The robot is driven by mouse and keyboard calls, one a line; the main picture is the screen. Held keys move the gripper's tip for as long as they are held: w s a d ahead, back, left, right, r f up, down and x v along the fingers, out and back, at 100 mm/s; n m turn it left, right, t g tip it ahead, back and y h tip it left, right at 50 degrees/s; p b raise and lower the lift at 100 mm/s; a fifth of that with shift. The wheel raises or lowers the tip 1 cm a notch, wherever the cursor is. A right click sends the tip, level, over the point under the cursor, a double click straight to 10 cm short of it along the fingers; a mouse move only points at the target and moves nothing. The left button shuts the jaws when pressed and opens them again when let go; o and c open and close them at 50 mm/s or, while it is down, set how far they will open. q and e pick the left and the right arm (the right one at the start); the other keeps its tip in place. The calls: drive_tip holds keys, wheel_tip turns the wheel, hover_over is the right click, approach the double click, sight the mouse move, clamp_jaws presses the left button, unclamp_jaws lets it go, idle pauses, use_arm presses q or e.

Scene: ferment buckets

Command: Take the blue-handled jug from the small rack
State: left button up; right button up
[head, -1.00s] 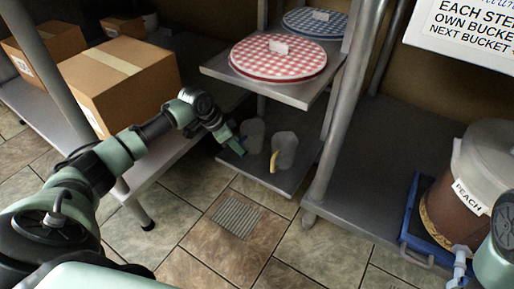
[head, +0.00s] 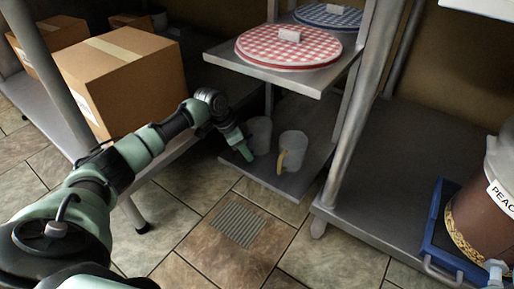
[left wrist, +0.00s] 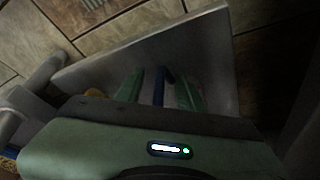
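Two translucent grey jugs stand on the lower shelf of the small rack (head: 290,183). The left jug (head: 260,135) is partly covered by my left gripper (head: 243,154). Its blue handle (left wrist: 159,88) shows in the left wrist view, between the two green fingers of my left gripper (left wrist: 159,92). The fingers are apart, with a gap visible on each side of the handle. The right jug (head: 293,147) has a yellow handle (head: 281,161), also seen at the left in the left wrist view (left wrist: 95,92).
The rack's upper shelf holds a red-checked round lid (head: 285,50) above the jugs. A metal post (head: 350,130) stands right of the rack. A cardboard box (head: 125,80) sits on a shelf at left. A brown bucket (head: 475,215) is at right. The floor in front is clear.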

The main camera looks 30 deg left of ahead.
use_arm(q)
drive_tip(key=shift+c, duration=0.4)
clamp_jaws()
